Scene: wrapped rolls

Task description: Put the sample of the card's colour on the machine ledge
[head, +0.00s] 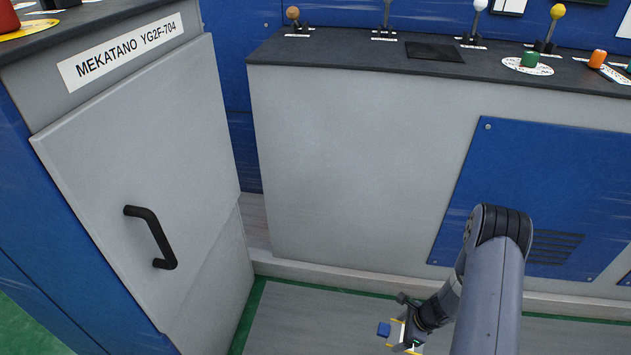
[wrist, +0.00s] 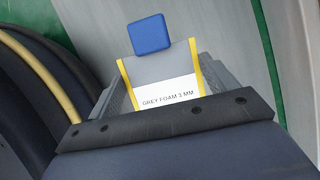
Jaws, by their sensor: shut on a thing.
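My gripper (head: 403,336) hangs low over the grey floor strip, in front of the grey machine. It is shut on a grey sample (wrist: 158,70) with a white label reading "GREY FOAM 3 MM". A small blue square (wrist: 150,33) shows at the sample's far end, and yellow strips run along its two sides. The blue square also shows in the head view (head: 383,329). A dark ledge (head: 340,55) runs along the top of the machine, well above and beyond my gripper. I cannot make out the card for certain; white panels are cut off at the top right.
Several ball-topped levers, a green knob (head: 530,59) and an orange knob (head: 597,59) stand on the ledge. A dark rectangle (head: 434,51) lies between levers. A grey cabinet (head: 130,130) with a black handle (head: 150,237) blocks the left side.

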